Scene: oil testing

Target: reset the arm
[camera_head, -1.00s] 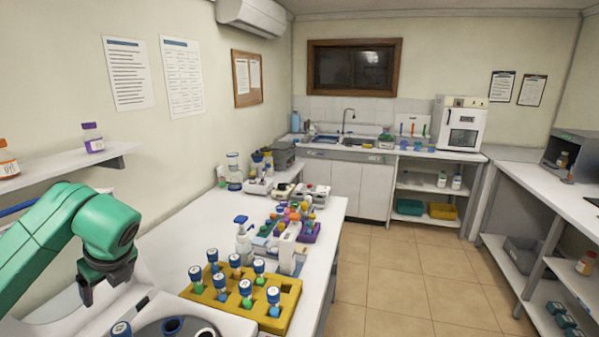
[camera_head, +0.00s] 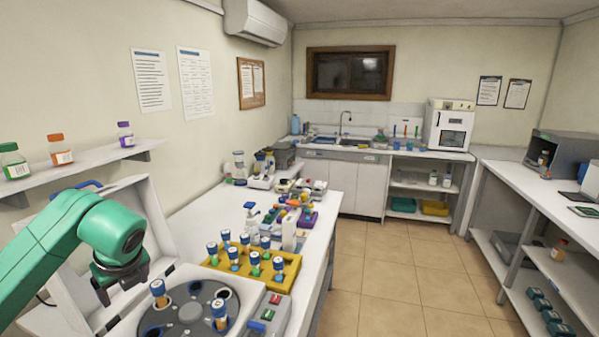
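My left arm, green, comes in from the left. Its dark gripper (camera_head: 120,282) points down beside the open white lid (camera_head: 68,285) of a centrifuge, left of the dark rotor (camera_head: 165,325). I see nothing held in it, but its fingertips are too dark and small to tell open from shut. Two blue-capped tubes with orange contents stand in the rotor, one at the left (camera_head: 158,291) and one at the right (camera_head: 219,318). My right gripper is out of view.
A yellow rack (camera_head: 285,283) with several blue-capped tubes stands behind the centrifuge on the white bench (camera_head: 208,212). A wall shelf (camera_head: 85,163) with bottles is above the arm at left. Open floor (camera_head: 370,270) lies right of the bench.

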